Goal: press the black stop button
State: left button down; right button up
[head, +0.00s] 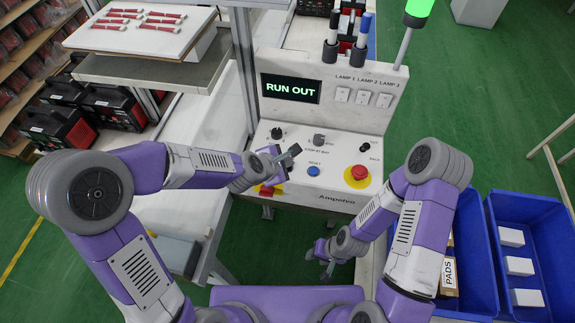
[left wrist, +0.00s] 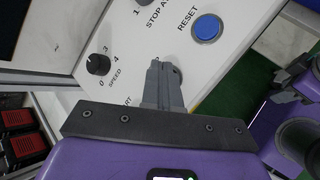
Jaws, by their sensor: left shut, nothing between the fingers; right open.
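The white control panel (head: 330,185) stands ahead of me in the head view. My left gripper (head: 292,152) is shut and empty over its left part, just left of the blue RESET button (head: 313,170). In the left wrist view its closed fingers (left wrist: 162,68) point at the panel between the SPEED knob (left wrist: 98,64) and the RESET button (left wrist: 207,27). A grey round part (left wrist: 176,76) shows partly behind the fingers; I cannot tell whether it is the stop button. Contact is unclear. My right gripper (head: 325,260) is open, low in front of the panel.
A black button (head: 365,146) and a red mushroom button (head: 358,173) on yellow are at the panel's right. The screen (head: 291,88) reads RUN OUT. Blue bins (head: 477,218) stand right; a white table (head: 140,38) with red parts is upper left.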

pick_arm(q)
jog(key=shift+f, duration=0.25)
jog(key=shift+r, duration=0.1)
dwell(0.5)
jog(key=shift+r+p, duration=0.45)
jog(key=shift+r, duration=0.25)
jog(key=shift+r, duration=0.1)
notch_tip(320, 180, up, 5)
jog(key=p, duration=0.4)
jog(key=shift+p, duration=0.35)
